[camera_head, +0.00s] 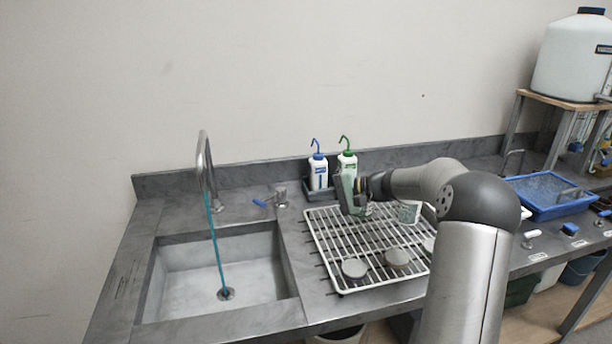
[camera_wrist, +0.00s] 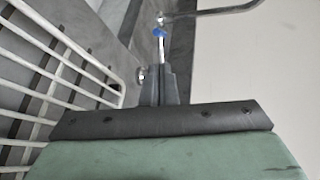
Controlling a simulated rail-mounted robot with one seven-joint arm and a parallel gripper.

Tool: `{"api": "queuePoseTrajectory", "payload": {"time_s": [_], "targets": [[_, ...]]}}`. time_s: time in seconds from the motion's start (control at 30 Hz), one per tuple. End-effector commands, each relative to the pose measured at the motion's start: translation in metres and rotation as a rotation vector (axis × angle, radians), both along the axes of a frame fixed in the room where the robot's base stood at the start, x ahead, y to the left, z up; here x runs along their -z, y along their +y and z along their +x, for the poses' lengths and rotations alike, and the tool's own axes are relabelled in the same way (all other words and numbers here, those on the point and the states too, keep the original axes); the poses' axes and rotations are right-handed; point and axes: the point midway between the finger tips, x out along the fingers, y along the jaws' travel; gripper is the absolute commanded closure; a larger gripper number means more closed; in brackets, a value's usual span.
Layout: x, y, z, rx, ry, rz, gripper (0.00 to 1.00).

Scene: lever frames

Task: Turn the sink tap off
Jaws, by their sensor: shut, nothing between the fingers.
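The sink tap's curved metal spout (camera_head: 205,165) stands behind the sink (camera_head: 165,285) at left in the head view. A blue-green stream (camera_head: 217,250) runs from it to the drain. The tap's lever has a blue tip (camera_head: 260,203) pointing left toward the spout, and a metal valve body (camera_head: 281,197) at its right end. My gripper (camera_wrist: 164,75) is shut and empty. In the head view its green hand is right of the lever, apart from it, above the rack. In the wrist view the blue tip (camera_wrist: 158,32) shows beyond the fingers, which may hide part of the valve.
A white wire rack (camera_head: 335,255) with several grey discs lies right of the sink. A blue-capped bottle (camera_head: 319,172) and a green-capped bottle (camera_head: 347,163) stand behind it. A blue tray (camera_head: 555,210) is at right. The counter between sink and back wall is mostly clear.

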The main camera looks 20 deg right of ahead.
Motion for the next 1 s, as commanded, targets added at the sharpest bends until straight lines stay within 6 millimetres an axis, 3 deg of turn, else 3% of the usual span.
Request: {"api": "queuePoseTrajectory", "payload": {"time_s": [0.27, 0.73, 1.0], "targets": [[0.003, 0.005, 0.001, -0.106, -0.099, -0.061, 1.0], [0.031, 0.083, 0.045, -0.103, -0.096, -0.06, 1.0], [0.042, 0.108, 0.06, -0.1, -0.095, -0.061, 1.0]]}}
